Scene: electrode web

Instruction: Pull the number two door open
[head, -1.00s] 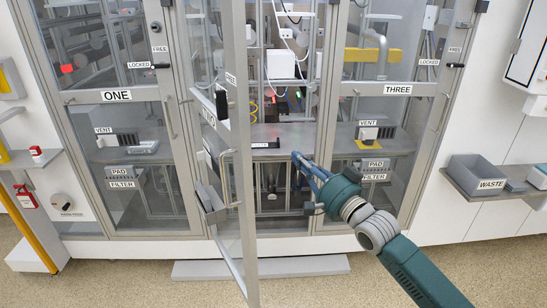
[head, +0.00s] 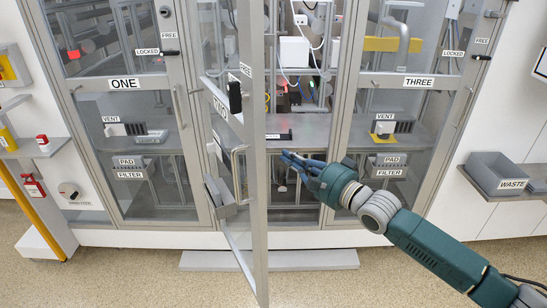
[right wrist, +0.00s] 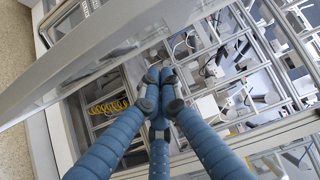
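The number two door (head: 258,200) is a glass panel in a grey frame. It stands swung well out from the cabinet, nearly edge-on in the head view, with its TWO label (head: 220,108) partly in view. Its bar handle (head: 237,175) is on the left of the edge. My right gripper (head: 285,155) is just right of the door's edge, in front of the open bay, fingers pointing left. In the right wrist view its blue fingers (right wrist: 160,82) meet at the tips, with nothing seen between them. The door frame (right wrist: 90,60) crosses above them. Contact cannot be told. My left gripper is out of view.
Door one (head: 170,150) and door three (head: 345,150) are closed on either side. Inside the open bay is a grey shelf (head: 310,125) with equipment and cables behind. A low step (head: 310,260) lies on the floor. A waste bin (head: 490,172) stands at right.

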